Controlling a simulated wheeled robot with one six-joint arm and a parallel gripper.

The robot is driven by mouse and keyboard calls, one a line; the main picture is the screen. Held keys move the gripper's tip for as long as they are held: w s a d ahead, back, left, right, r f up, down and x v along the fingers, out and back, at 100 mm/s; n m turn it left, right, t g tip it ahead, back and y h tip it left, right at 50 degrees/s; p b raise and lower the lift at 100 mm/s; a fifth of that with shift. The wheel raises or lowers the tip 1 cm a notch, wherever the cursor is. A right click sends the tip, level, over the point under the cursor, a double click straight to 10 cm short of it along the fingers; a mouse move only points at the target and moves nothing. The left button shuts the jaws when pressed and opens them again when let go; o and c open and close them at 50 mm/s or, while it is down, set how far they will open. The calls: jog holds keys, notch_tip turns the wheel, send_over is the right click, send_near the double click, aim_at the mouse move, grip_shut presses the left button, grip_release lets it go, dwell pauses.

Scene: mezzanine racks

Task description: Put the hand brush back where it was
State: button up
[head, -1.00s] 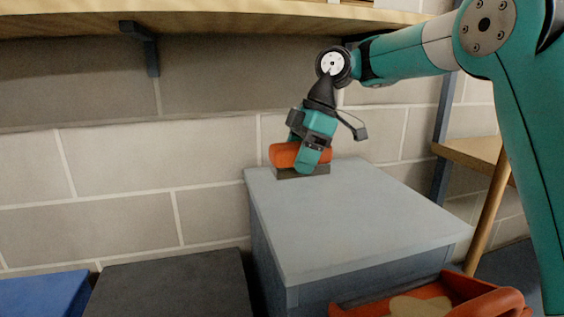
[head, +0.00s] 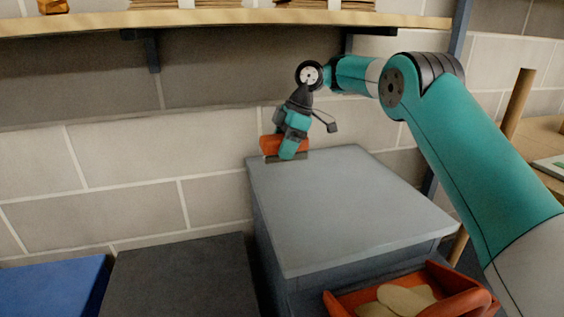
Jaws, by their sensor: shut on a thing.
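The hand brush (head: 270,146) has an orange body with a dark grey bristle strip below it. It is at the back left corner of the grey cabinet top (head: 345,205), close to the block wall. My gripper (head: 289,149) comes down from above and is shut on the brush's orange body. The bristle strip is at or just above the cabinet top; I cannot tell whether it touches. The gripper's fingers hide the middle of the brush.
An orange bin (head: 345,304) with tan items sits low at the front right. A wooden shelf (head: 220,20) carrying brown stacks runs overhead. Dark (head: 185,275) and blue (head: 50,285) surfaces lie left of the cabinet. The rest of the cabinet top is clear.

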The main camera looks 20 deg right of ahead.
aim_at(283, 174)
jog(key=shift+w+f+b, duration=0.2)
jog(key=shift+f+b, duration=0.85)
jog(key=shift+f, duration=0.85)
jog(key=shift+f+b, duration=0.55)
jog(key=shift+f, duration=0.05)
jog(key=o, duration=0.9)
jog(key=shift+r, duration=0.1)
jog(key=shift+r, duration=0.1)
jog(key=p+v, duration=0.2)
jog(key=a+p+v, duration=0.1)
jog(key=v, duration=0.1)
jog(key=p+v, duration=0.2)
jog(key=shift+s+r+p, duration=0.15)
jog(key=shift+r+p, duration=0.2)
jog(key=shift+r, duration=0.1)
jog(key=shift+d+r+p, duration=0.35)
jog(key=shift+r+p, duration=0.25)
jog(key=shift+r, duration=0.05)
